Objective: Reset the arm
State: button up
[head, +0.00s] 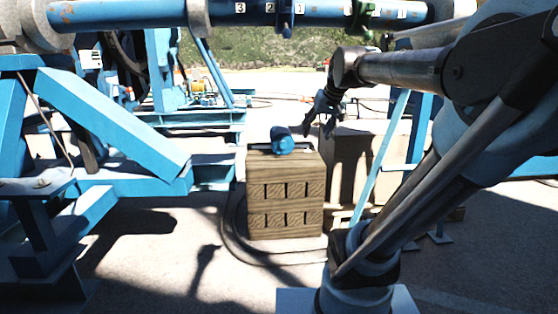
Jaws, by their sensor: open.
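My gripper (320,122) hangs at the end of my arm, right of the picture's middle, with its fingers pointing down. It is open and I see nothing between its fingers. It shows to the right of a blue cylindrical object (283,140) and apart from it. The blue object sits on top of a wooden crate (285,200) with slotted sides. My arm (405,70) reaches in from the right and covers part of the scene there.
A blue steel frame (110,120) fills the left side. A blue pipe (270,12) with number labels crosses the top. A second box (350,165) stands behind the crate. A dark cable (235,245) lies on the ground around the crate. Open ground lies in front.

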jog(key=s+d+f+g+h, duration=0.1)
jog(key=s+d+f+g, duration=0.1)
jog(key=s+f, duration=0.8)
jog(key=s+d+f+m+g+h, duration=0.1)
jog(key=s+d+f, duration=0.3)
jog(key=s+f, duration=0.7)
notch_tip(320, 180, down, 4)
jog(key=shift+f+g, duration=0.25)
jog(key=shift+g, duration=0.25)
jog(key=shift+s, duration=0.1)
jog(key=shift+w+f, duration=0.2)
jog(key=shift+w, duration=0.25)
